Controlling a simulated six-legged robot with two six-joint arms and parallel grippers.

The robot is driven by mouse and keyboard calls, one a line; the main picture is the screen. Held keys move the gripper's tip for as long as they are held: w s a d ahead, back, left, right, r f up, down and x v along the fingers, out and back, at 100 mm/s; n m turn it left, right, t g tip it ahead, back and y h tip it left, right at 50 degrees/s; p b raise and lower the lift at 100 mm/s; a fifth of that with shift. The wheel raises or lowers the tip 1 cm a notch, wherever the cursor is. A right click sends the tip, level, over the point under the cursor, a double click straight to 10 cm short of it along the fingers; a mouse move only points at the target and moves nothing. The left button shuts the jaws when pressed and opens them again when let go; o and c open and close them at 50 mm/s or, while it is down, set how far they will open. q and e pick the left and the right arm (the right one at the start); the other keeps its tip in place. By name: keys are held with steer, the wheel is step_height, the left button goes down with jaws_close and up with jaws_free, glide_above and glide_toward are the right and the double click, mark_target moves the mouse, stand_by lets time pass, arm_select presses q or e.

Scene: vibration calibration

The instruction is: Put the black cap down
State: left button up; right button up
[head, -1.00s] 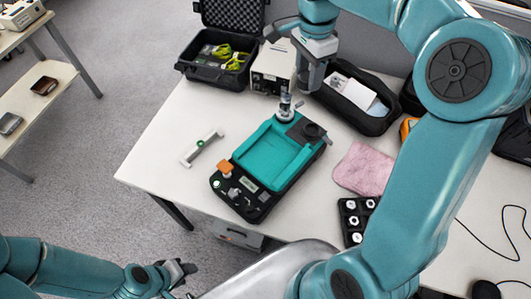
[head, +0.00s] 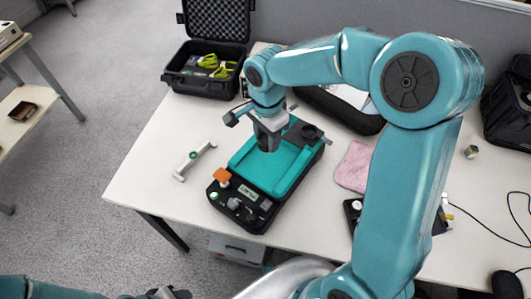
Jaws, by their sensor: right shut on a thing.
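My right gripper (head: 269,145) points down over the teal recessed top of the calibrator (head: 277,188), near its far left part. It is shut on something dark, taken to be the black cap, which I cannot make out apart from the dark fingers. I cannot tell whether it touches the calibrator.
A silver bar-shaped tool (head: 194,162) lies left of the calibrator. A pink cloth (head: 354,166) lies to its right. An open black case (head: 207,72) and a black pouch (head: 345,112) are behind. The white table (head: 150,190) is clear at its left front.

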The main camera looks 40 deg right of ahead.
mark_target(267, 139)
step_height(267, 139, down, 7)
stand_by(0.3)
steer(key=shift+f+b, duration=0.2)
steer(key=shift+b, duration=0.15)
steer(key=o, duration=1.1)
steer(key=shift+r, duration=0.1)
step_height(267, 139, up, 12)
steer(key=shift+r+p, duration=0.2)
steer(key=shift+p, duration=0.3)
